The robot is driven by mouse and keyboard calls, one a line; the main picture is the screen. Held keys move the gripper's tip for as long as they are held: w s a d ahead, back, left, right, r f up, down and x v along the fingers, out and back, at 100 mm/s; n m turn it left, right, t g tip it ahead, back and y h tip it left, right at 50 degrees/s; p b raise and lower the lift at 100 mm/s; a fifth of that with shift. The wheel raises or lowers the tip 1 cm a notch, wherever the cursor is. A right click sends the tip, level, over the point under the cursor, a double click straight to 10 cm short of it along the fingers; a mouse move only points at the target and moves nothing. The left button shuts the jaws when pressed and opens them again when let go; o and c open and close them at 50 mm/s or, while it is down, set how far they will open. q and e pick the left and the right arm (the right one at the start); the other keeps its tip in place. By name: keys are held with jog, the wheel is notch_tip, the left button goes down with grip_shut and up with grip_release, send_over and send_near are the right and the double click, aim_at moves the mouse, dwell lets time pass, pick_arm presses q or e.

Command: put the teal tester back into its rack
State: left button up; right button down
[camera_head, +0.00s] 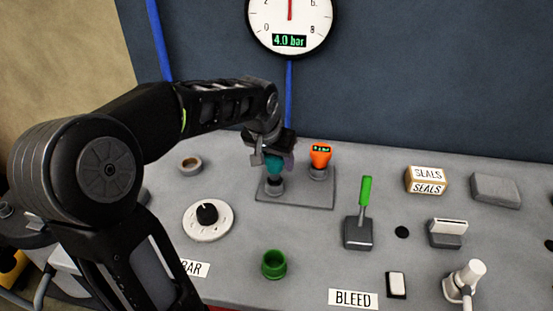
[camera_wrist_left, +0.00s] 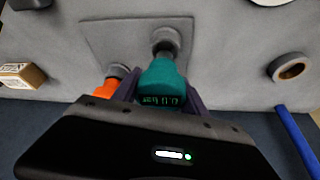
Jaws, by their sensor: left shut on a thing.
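The teal tester (camera_head: 274,165) is in my left gripper (camera_head: 273,158), whose fingers are shut on it. In the left wrist view the teal tester (camera_wrist_left: 163,82) sits between the two fingers of the gripper (camera_wrist_left: 165,92), with a small display facing the camera. Its lower end is at or just above the left grey socket (camera_head: 275,187) of the rack (camera_head: 312,196); I cannot tell how far it is seated. The orange tester (camera_head: 320,156) stands upright in the rack's right socket (camera_head: 318,173). My right gripper is not seen.
A white dial with a black knob (camera_head: 208,216) and a green cup (camera_head: 273,264) are in front. A green-handled lever (camera_head: 363,205) stands to the right. A tape roll (camera_head: 190,164) lies left of the rack. The gauge (camera_head: 290,22) reads 4.0 bar.

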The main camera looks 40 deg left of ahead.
pick_arm(q)
jog(key=shift+f, duration=0.2)
jog(key=shift+f+b, duration=0.4)
jog(key=shift+b, duration=0.2)
jog(key=shift+f+b, duration=1.05)
jog(key=shift+f, duration=0.1)
dwell(0.4)
jog(key=o, duration=1.5)
jog(key=shift+o, duration=0.2)
